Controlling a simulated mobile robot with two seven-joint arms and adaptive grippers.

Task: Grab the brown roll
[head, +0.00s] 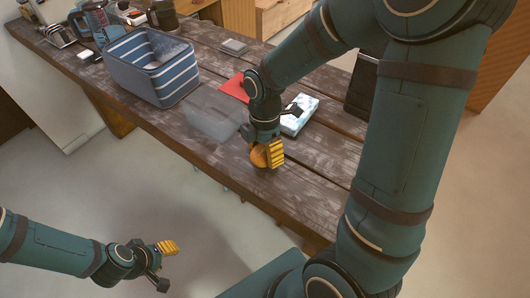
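The brown roll (258,157), a small rounded orange-brown thing, is at the near edge of the dark wooden table. My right gripper (267,153) points down at it, with one yellow-padded finger against or just beside its right side. The other finger is hidden, so I cannot tell whether the gripper is closed on the roll or whether the roll rests on the table. My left gripper (164,265) is off the table at the lower left, empty, with its fingers apart.
Left of the roll are a clear tray (213,122) and a blue striped basket (150,68). A red sheet (234,87) and a white-blue patterned box (299,115) lie behind it. Cups and tools crowd the far left end. The table (318,165) is bare to the right.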

